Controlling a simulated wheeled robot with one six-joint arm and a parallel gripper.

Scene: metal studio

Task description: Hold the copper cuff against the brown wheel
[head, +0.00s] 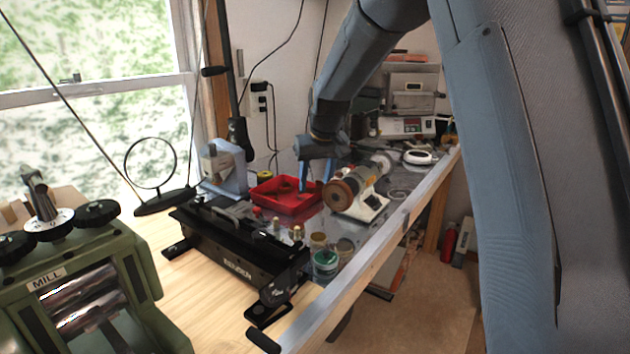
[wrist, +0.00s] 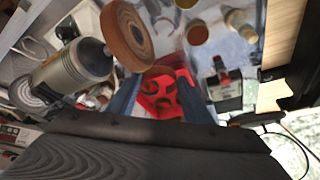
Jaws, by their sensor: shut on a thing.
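The brown wheel (head: 340,193) is on the left end of a grey bench polisher, right of my gripper in the head view. In the wrist view the brown wheel (wrist: 128,36) is large at upper left. My gripper (head: 315,183) points down near the red tray, a little left of the wheel. In the wrist view my gripper (wrist: 160,76) has its blue fingers apart, shut on the copper cuff (wrist: 158,72), a small brownish shape between the tips. The cuff is hard to make out against the tray behind it. It appears apart from the wheel.
The red tray (head: 283,196) holds more brownish pieces. The polisher body (head: 360,184) stands close right of my gripper. A black bender (head: 235,245), small jars (head: 325,262) and a green mill (head: 85,285) are nearer.

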